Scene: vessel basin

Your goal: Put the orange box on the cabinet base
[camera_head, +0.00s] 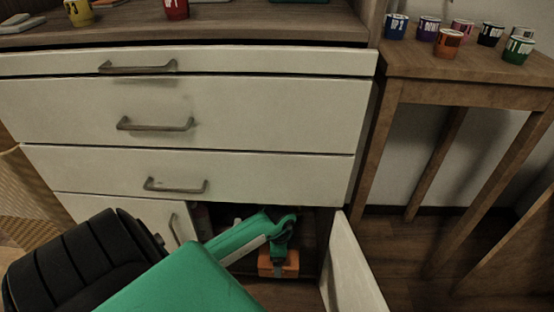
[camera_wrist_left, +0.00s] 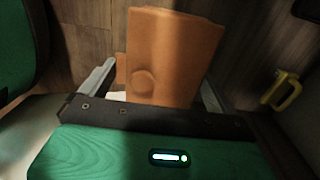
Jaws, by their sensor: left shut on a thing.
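The orange box (camera_head: 278,264) is in the open lower compartment of the white cabinet, in front of its dark interior. It fills the middle of the left wrist view (camera_wrist_left: 175,55), upright between the two fingers. My left gripper (camera_head: 280,249) is shut on the orange box, with one finger on each side. The cabinet base (camera_head: 310,265) is the dark, wooden floor of that compartment, partly hidden by my green arm. I cannot tell whether the box touches it. My right gripper is not in view.
An open white door (camera_head: 347,270) stands close on the right of the compartment. A closed door (camera_head: 135,211) with a handle is on the left. Three closed drawers (camera_head: 200,113) are above. A wooden table (camera_head: 470,80) with several small cans stands at right.

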